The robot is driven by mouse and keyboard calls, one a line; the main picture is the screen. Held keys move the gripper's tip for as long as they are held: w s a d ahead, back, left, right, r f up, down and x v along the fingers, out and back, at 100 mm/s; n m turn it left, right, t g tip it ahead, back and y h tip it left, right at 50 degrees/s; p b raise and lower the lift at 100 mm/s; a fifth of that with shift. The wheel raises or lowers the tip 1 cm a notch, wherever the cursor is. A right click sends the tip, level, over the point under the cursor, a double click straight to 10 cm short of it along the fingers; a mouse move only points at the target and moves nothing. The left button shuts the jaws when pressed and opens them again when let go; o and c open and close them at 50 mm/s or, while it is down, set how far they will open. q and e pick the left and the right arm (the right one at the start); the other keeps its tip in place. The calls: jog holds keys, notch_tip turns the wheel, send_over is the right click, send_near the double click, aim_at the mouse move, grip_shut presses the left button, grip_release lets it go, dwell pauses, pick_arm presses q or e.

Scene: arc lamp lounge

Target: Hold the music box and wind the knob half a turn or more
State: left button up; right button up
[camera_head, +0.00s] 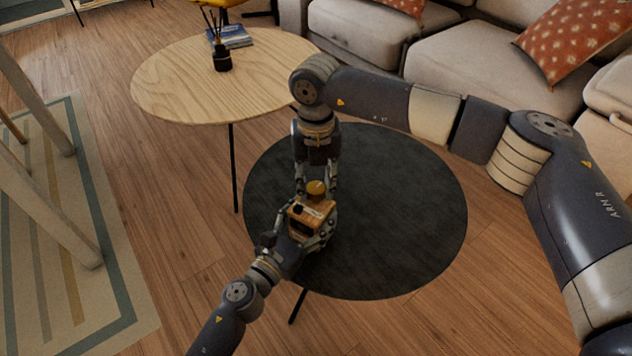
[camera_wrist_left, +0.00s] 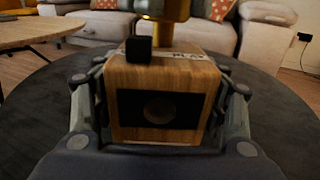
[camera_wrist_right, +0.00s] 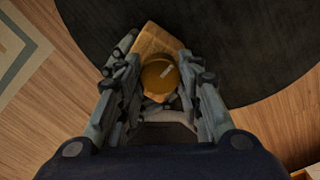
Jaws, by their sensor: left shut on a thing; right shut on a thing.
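The music box (camera_head: 306,215) is a small wooden box with a dark front panel and a black button on top; it fills the middle of the left wrist view (camera_wrist_left: 200,80). My left gripper (camera_head: 312,228) is shut on the box from both sides, over the dark round table. The knob (camera_head: 316,188) is a round brass-yellow piece on top of the box. It also shows from above in the right wrist view (camera_wrist_right: 160,77), with a pale mark on its face. My right gripper (camera_head: 317,185) comes down from above with its fingers shut on either side of the knob.
The dark round table (camera_head: 400,220) lies under the box, with free room to the right. A higher wooden table (camera_head: 170,85) behind it carries a dark reed vase (camera_head: 221,58) and a book (camera_head: 236,37). A sofa (camera_head: 450,55) stands at the back.

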aim_at(316, 187)
jog(key=shift+w+d+m, duration=0.1)
jog(key=shift+m, duration=0.2)
jog(key=o, duration=1.1)
notch_tip(316, 187, up, 12)
dwell(0.4)
